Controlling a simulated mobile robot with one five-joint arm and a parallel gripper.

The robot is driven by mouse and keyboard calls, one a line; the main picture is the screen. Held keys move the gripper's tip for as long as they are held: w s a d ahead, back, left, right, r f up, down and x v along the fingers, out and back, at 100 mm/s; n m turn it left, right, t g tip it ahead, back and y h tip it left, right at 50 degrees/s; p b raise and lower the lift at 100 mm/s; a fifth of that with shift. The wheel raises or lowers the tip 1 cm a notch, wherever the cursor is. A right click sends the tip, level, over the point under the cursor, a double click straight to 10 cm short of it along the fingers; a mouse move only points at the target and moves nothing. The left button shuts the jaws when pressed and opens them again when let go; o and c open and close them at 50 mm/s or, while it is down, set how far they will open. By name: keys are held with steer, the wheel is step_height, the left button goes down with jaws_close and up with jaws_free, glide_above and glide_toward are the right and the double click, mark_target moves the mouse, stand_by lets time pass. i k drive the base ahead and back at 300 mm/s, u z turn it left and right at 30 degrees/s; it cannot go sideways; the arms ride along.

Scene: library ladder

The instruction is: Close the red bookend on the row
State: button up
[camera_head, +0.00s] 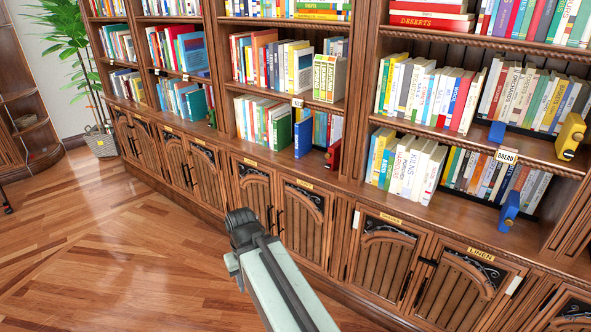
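The red bookend (333,155) stands at the right end of the lower shelf in the middle bay, beside the upright post. It is small and dark red in the head view. To its left is the row of books (318,129) on the same shelf, with a blue upright piece (303,138) in front of part of it. The exact gap between bookend and row is hard to tell. My arm reaches up from the bottom edge. Its dark end, my gripper (241,222), is over the floor in front of the cabinets, apart from the shelf. Its fingers cannot be made out.
Cabinet doors with black handles (270,216) run below the shelves. A yellow bookend (570,136) and a blue bookend (509,210) stand on the right bay's shelves. A potted plant (101,140) is at the far left. The wooden floor (110,240) on the left is clear.

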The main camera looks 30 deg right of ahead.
mark_target(334, 156)
steer(key=u, duration=0.2)
steer(key=i, duration=1.4)
steer(key=u, duration=0.1)
